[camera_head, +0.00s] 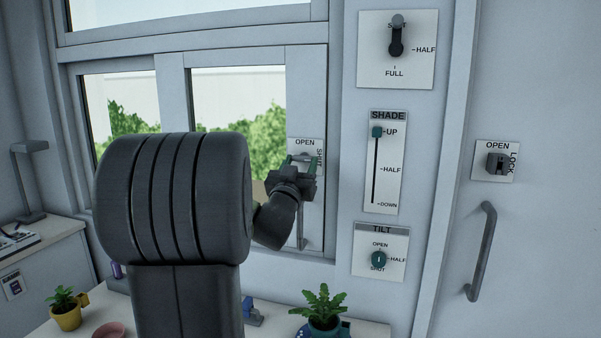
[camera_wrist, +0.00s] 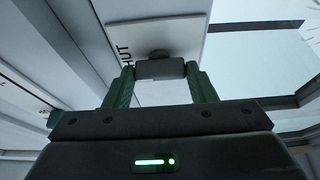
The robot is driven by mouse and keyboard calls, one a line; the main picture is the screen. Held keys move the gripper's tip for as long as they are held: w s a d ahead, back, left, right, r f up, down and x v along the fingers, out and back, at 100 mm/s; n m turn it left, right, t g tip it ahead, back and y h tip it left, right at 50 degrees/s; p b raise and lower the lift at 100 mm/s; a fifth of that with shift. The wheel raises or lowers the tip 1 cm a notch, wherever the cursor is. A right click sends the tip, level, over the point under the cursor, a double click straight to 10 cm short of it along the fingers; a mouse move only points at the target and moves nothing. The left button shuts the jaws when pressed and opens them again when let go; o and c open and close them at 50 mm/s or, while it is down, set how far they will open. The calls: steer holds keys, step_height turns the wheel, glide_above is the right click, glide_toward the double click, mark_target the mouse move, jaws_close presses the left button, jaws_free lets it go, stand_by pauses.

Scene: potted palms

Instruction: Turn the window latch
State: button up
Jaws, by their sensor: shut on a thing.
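The window latch is a small dark grey handle (camera_wrist: 160,69) on a white plate (camera_head: 305,148) at the right side of the window frame. The plate reads OPEN at its top and SHUT down its right side. My gripper (camera_head: 300,161) is at the plate in the head view, with its green fingers reaching up to it. In the wrist view my gripper (camera_wrist: 161,84) has one green finger on each side of the handle, shut on it. In the head view my gripper hides most of the handle, so I cannot tell its exact angle.
To the right are a SHUT/HALF/FULL lever panel (camera_head: 422,70), a SHADE slider (camera_head: 386,190), a TILT knob (camera_head: 378,259), and a door with an OPEN/LOCK latch (camera_head: 497,164) and grey pull handle (camera_head: 482,252). Below stand a potted palm (camera_head: 323,300) and a yellow pot (camera_head: 67,317).

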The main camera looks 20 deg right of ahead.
steer(key=o, duration=1)
steer(key=b+v, duration=0.2)
steer(key=v, duration=1.2)
